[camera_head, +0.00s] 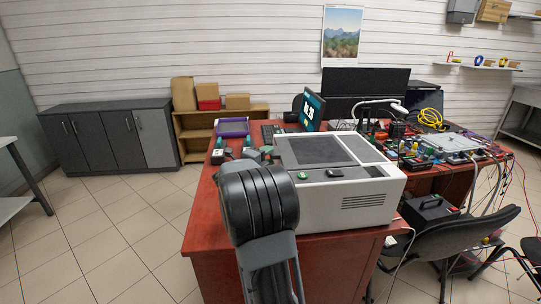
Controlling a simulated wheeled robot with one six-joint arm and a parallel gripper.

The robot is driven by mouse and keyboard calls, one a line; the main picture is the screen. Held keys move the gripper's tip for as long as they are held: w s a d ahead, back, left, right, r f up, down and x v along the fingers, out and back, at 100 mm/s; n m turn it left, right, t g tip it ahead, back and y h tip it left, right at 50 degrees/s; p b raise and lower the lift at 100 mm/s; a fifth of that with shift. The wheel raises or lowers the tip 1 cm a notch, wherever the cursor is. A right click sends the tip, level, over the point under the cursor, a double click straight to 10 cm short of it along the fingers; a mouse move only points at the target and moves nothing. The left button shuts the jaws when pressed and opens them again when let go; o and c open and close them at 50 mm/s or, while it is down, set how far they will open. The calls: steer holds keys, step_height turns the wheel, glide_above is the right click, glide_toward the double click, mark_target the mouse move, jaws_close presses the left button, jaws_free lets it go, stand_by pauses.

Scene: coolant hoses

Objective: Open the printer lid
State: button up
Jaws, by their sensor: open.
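The printer (345,205) is a large light-grey box on the near part of the red table. Its lid (322,150), a flat panel with a dark top, lies level and looks shut. A green button (303,176) and a small dark panel (335,173) are on the front top edge. My arm rises in front of the printer's left side, its black joint hiding part of it. My gripper (247,147) shows partly beyond that joint, just left of the printer; its fingers look spread apart with nothing between them, and it seems apart from the lid.
A purple-rimmed tray (233,128) lies on the table behind my gripper. A monitor (313,108) stands behind the printer. Tools, cables and electronics crowd the table at right. A black chair (445,235) stands at the front right. The floor at left is clear.

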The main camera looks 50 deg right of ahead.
steer(key=shift+w+d, duration=0.1)
steer(key=shift+d, duration=0.7)
steer(key=shift+c, duration=0.3)
jaws_close()
steer(key=shift+r, duration=0.1)
